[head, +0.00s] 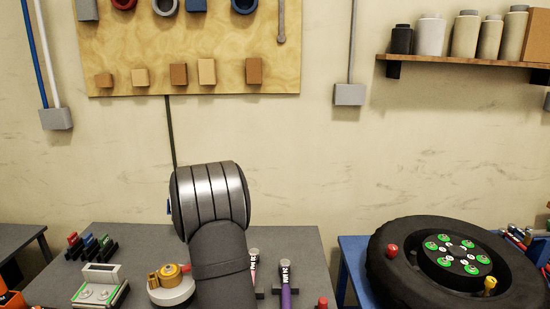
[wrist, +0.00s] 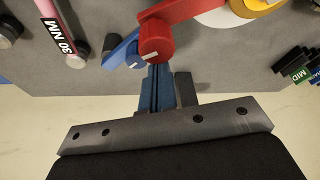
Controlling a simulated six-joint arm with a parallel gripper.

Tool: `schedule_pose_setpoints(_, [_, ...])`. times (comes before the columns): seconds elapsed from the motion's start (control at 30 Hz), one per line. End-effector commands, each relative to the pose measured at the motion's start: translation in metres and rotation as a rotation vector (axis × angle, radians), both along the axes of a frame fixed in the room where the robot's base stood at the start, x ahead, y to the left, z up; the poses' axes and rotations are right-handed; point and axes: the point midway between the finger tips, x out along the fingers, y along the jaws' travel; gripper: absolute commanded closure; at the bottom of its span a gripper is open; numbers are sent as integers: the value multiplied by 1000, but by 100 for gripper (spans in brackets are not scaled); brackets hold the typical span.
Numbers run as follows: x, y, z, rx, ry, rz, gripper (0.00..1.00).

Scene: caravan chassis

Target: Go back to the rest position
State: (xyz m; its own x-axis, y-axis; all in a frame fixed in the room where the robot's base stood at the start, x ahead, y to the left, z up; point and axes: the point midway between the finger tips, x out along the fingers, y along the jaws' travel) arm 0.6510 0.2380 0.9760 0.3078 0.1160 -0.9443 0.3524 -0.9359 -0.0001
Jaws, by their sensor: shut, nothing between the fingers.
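My gripper (wrist: 168,75) shows in the wrist view, shut and empty. Its narrow fingers point over the grey tabletop (wrist: 235,55). A red round-ended part (wrist: 157,40) appears close by the fingertips; I cannot tell whether they touch it. In the head view my arm rises in front of the grey table and hides part of it. My gripper does not show there.
On the table are a yellow-topped round device (head: 170,278), a green-edged grey device (head: 101,285) and upright tools, one purple-handled (head: 286,285). A wheel (head: 390,265) lies on the blue stand at right. A pegboard (head: 200,50) hangs behind.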

Motion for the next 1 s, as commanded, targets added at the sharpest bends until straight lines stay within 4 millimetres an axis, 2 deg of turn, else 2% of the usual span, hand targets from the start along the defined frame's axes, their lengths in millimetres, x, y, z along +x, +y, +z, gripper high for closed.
schedule_pose_setpoints(0.07, [-7, -1, 1, 0, -2, 1, 100])
schedule_pose_setpoints(0.2, [8, 11, 0, 1, -2, 29, 100])
schedule_pose_setpoints(0.73, [31, 48, 0, 2, -1, 391, 100])
schedule_pose_setpoints(1.0, [59, 74, -1, 1, -1, 387, 100])
